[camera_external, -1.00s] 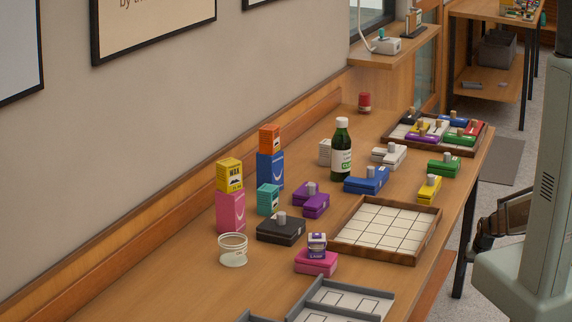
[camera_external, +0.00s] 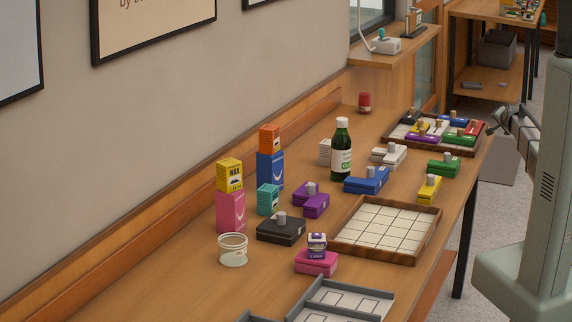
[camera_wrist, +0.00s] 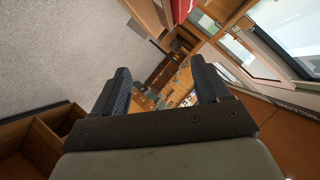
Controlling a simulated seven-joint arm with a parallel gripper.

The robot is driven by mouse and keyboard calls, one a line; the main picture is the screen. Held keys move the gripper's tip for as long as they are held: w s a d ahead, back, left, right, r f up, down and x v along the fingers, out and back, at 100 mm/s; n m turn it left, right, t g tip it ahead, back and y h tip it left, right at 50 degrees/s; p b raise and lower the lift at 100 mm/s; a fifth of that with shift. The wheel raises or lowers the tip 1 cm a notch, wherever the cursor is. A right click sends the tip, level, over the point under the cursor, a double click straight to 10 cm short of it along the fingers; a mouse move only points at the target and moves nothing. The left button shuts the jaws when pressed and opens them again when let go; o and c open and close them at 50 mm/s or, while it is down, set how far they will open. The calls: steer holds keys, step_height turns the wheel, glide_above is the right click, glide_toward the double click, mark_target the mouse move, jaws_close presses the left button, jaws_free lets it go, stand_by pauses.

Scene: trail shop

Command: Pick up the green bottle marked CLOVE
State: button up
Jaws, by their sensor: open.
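A dark green bottle (camera_external: 341,150) with a white label and a white cap stands upright on the wooden table (camera_external: 180,290), towards the back middle. Green print shows on the label, but it is too small to read. My gripper (camera_wrist: 162,88) is open and empty in the wrist view, with its two dark fingers apart. In the external view my gripper (camera_external: 505,115) is only partly visible at the right, beyond the table's right edge and well apart from the bottle. The bottle cannot be made out in the wrist view.
Near the bottle are a white box (camera_external: 325,152), a blue block (camera_external: 367,181) and a white block (camera_external: 389,156). A gridded tray (camera_external: 430,232) lies in front. A tray of coloured blocks (camera_external: 470,150) is at the back right. Stacked boxes (camera_external: 230,210) stand left.

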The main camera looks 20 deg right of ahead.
steer(key=w+a+r, duration=0.1)
steer(key=a, duration=0.2)
steer(key=w+a+r+y, duration=0.1)
steer(key=w+a, duration=0.1)
steer(key=a, duration=0.1)
steer(key=w+a+r+y, duration=0.1)
steer(key=w+a, duration=0.1)
steer(key=a, duration=0.2)
steer(key=shift+r+m+g, duration=0.3)
steer(key=shift+g, duration=0.1)
steer(key=w+a+r+g+y, duration=0.1)
steer(key=w+a+r+y, duration=0.15)
steer(key=a, duration=0.85)
step_height(320, 180, up, 17)
steer(key=m+g, duration=0.6)
steer(key=g, duration=0.4)
glide_above(341, 118)
steer(key=shift+y, duration=0.45)
steer(key=f, duration=0.8)
steer(key=shift+s+a+f, duration=0.2)
steer(key=shift+a+f, duration=0.15)
steer(key=shift+a, duration=0.05)
steer(key=shift+d+f, duration=0.2)
steer(key=shift+f, duration=1.1)
steer(key=shift+d+f, duration=0.15)
steer(key=shift+f, duration=1.1)
